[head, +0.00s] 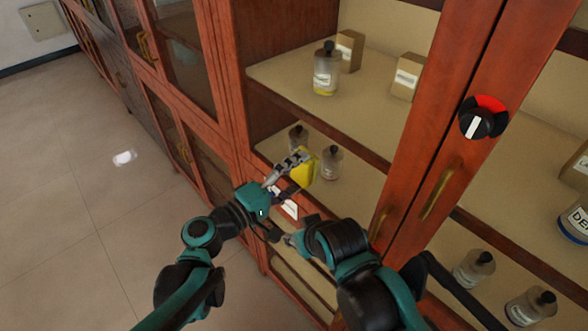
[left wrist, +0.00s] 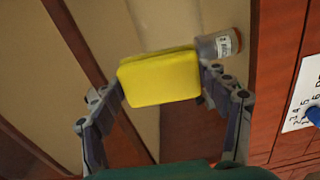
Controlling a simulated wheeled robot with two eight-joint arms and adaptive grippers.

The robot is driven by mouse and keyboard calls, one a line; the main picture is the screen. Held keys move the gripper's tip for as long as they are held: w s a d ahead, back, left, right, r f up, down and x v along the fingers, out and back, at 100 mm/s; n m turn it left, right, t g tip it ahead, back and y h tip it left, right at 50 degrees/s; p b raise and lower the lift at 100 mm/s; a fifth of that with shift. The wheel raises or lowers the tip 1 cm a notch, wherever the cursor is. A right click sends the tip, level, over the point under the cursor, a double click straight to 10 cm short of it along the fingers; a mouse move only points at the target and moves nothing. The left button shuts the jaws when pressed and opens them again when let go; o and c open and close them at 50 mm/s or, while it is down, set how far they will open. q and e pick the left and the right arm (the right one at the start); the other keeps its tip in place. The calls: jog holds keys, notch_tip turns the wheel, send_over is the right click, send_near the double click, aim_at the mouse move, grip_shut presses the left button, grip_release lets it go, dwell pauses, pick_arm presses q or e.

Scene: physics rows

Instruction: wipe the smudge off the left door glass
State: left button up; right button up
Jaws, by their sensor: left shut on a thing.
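My left gripper (head: 291,172) is shut on a yellow sponge (head: 304,169), which also shows between its fingers in the left wrist view (left wrist: 160,77). The sponge is in front of the left door glass (head: 300,105) of the red-brown cabinet. I cannot tell whether it touches the glass. I cannot make out a smudge on this glass; the sponge and gripper cover part of it. My right gripper (head: 288,240) is low in front of the cabinet, beside my left forearm. Its fingers are too small and dark to tell open from shut.
Behind the glass, shelves hold bottles (head: 327,70) and small boxes (head: 408,76). A round red and black dial (head: 484,117) and brass handles (head: 440,190) are on the door frames. A white card (left wrist: 304,94) is on the wood. Floor (head: 70,180) at left is mostly clear.

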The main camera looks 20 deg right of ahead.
aim_at(282, 144)
pick_arm(q)
jog(key=shift+s+d, duration=0.25)
jog(key=shift+s, duration=0.45)
jog(key=shift+s+d, duration=0.25)
jog(key=shift+s, duration=0.4)
jog(key=shift+w, duration=0.15)
jog(key=shift+w+a+b, duration=0.15)
jog(key=shift+w+a, duration=0.2)
jog(key=shift+w, duration=0.5)
jog(key=shift+w+a+b, duration=0.15)
jog(key=shift+w+a, duration=0.15)
jog(key=shift+w, duration=0.55)
jog(key=shift+w+a+b, duration=0.2)
jog(key=shift+w+a, duration=0.35)
jog(key=shift+w, duration=0.85)
jog(key=shift+w+a+b, duration=0.25)
jog(key=shift+w+a, duration=0.25)
jog(key=shift+w, duration=0.9)
jog(key=shift+w+a+b, duration=0.2)
jog(key=shift+w+a, duration=0.35)
jog(key=shift+w, duration=0.85)
jog(key=shift+s, duration=0.1)
jog(key=shift+v, duration=2.95)
jog(key=shift+a, duration=0.1)
